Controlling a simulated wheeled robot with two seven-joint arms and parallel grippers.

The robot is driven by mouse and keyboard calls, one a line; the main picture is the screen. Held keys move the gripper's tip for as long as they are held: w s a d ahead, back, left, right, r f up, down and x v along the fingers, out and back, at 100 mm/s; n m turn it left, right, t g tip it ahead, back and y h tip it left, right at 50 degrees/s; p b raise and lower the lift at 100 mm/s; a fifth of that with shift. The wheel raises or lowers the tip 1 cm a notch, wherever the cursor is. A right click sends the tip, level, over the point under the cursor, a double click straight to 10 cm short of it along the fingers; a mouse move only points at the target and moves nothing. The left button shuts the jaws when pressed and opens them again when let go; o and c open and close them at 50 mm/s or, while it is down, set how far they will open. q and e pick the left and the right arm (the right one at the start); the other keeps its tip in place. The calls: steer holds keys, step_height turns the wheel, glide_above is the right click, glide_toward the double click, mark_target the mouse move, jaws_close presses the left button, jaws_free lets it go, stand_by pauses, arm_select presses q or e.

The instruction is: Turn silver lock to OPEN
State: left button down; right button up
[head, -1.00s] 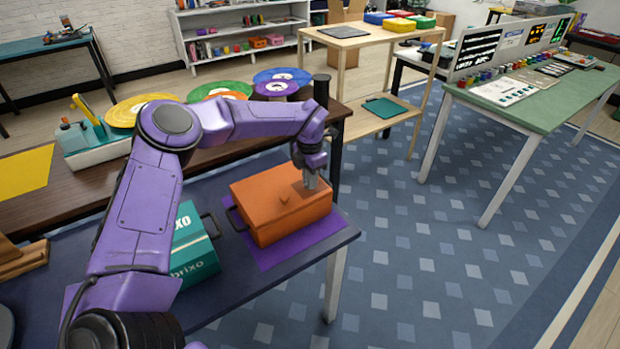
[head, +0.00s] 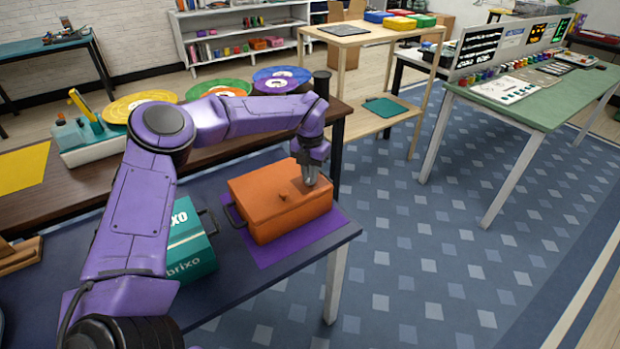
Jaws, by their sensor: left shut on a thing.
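An orange box (head: 265,205) with a small orange knob on its lid and a dark handle on its left side stands on a purple mat (head: 267,256). My left gripper (head: 311,182) points down onto the far right part of the box's lid. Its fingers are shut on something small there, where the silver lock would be. The fingers cover the lock, so its pointer and any OPEN mark cannot be made out. My right gripper is not in view.
A teal box (head: 192,250) stands left of the orange box on the dark table (head: 235,300). A brown bench (head: 95,195) behind holds colored discs (head: 218,89). Patterned floor (head: 430,260) lies open to the right.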

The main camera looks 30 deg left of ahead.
arm_select(q)
steer(key=n+b, duration=0.4)
steer(key=n, duration=0.2)
steer(key=shift+f, duration=0.15)
steer(key=n+b, duration=0.3)
steer(key=n, duration=0.1)
steer(key=shift+n+b, duration=0.6)
steer(key=shift+n, duration=0.6)
steer(key=shift+r, duration=0.2)
steer(key=c, duration=1.2)
jaws_free()
step_height(320, 180, up, 11)
steer(key=shift+f+p, duration=0.2)
steer(key=shift+p, duration=0.35)
